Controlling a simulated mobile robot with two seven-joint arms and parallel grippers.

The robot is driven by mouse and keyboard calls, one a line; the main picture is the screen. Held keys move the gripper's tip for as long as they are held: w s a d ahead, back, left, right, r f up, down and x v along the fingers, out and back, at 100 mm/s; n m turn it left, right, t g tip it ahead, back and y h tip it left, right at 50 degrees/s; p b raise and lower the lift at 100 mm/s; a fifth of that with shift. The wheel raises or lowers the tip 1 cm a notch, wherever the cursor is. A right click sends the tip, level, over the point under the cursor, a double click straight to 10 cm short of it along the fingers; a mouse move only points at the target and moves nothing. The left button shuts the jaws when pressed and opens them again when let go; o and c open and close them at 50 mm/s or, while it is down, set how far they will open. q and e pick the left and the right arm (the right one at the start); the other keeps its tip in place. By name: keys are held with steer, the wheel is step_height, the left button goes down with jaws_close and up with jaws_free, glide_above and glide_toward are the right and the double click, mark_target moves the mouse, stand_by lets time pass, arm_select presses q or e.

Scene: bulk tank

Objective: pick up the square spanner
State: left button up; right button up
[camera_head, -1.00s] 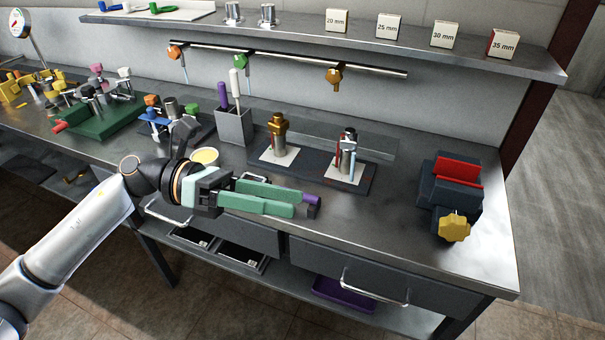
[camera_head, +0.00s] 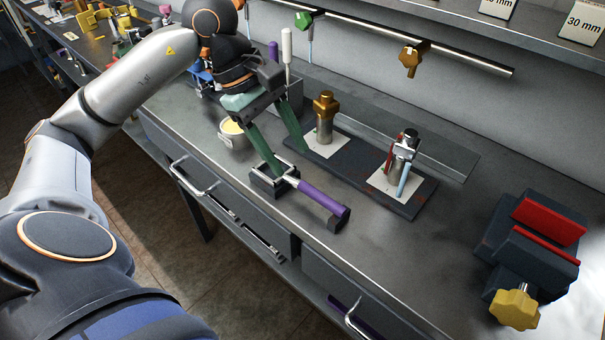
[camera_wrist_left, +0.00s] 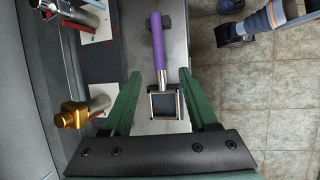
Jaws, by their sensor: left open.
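The square spanner (camera_head: 320,197) has a purple handle and a square metal head. It lies near the bench's front edge, its ends on dark blocks. In the left wrist view its purple handle (camera_wrist_left: 158,45) points away and its square frame head (camera_wrist_left: 165,103) shows between my fingers. My left gripper (camera_head: 290,161) has green fingers, spread apart and pointing down over the head end. In the left wrist view the gripper (camera_wrist_left: 160,75) has a gap on both sides of the spanner. Whether the fingertips reach down to its level is hard to tell. My right gripper is not visible.
Behind the spanner, a dark base (camera_head: 352,170) holds a brass-topped post (camera_head: 324,115) and a metal post with red and blue parts (camera_head: 403,160). A small yellow-filled cup (camera_head: 233,137) stands left. A vise-like block (camera_head: 530,245) stands right. Bare bench lies between.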

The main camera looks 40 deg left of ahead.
mark_target(308, 187)
arm_select(q)
steer(key=x, duration=0.8)
steer(key=shift+w, duration=0.1)
jaws_close()
stand_by(0.5)
